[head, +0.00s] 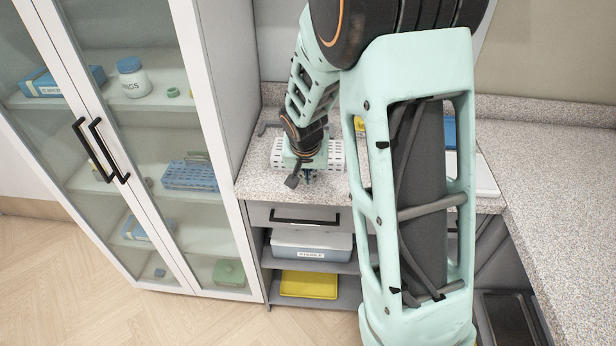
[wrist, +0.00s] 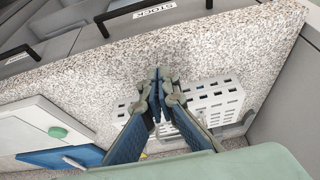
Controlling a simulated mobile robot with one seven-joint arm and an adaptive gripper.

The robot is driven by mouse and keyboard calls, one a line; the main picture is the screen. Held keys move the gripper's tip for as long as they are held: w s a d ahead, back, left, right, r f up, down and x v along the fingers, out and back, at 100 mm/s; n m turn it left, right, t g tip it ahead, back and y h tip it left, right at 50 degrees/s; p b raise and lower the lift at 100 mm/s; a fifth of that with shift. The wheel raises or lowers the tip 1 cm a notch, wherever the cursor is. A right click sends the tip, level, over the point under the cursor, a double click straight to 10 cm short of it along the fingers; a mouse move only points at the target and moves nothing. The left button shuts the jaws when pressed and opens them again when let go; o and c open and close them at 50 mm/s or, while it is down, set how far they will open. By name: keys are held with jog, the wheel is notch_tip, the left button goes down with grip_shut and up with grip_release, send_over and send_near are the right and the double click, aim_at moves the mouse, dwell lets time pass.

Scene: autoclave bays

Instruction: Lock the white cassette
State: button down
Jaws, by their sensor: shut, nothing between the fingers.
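The white cassette (head: 335,154) is a perforated box on the speckled counter, partly hidden behind my arm in the head view. It also shows in the wrist view (wrist: 222,98), right of and behind my fingers, with its left part covered by them. My gripper (wrist: 160,82) is shut and empty, its fingertips together in front of the cassette's long side. In the head view my gripper (head: 308,176) is at the cassette's front side, near the counter's front edge. I cannot tell whether the fingertips touch the cassette, nor whether its latch is closed.
A glass-door cabinet (head: 196,70) stands close on the left. Under the counter (head: 262,183) are a drawer, a grey bin (head: 312,243) labelled STERILE and a yellow tray (head: 309,284). A white panel with a green knob (wrist: 58,132) and a blue item (wrist: 60,157) lie left in the wrist view.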

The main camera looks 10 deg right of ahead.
jog(key=shift+w+d+r, duration=0.15)
jog(key=shift+w+r, duration=0.25)
jog(key=shift+r, duration=0.05)
jog(key=shift+w, duration=0.1)
jog(key=shift+w+d+r+p, duration=0.1)
jog(key=shift+w+r+p, duration=0.25)
jog(key=shift+p, duration=0.1)
jog(key=shift+w, duration=0.1)
jog(key=shift+d, duration=0.1)
jog(key=shift+w+d+r, duration=0.15)
jog(key=shift+w+r, duration=0.05)
jog(key=shift+w, duration=0.45)
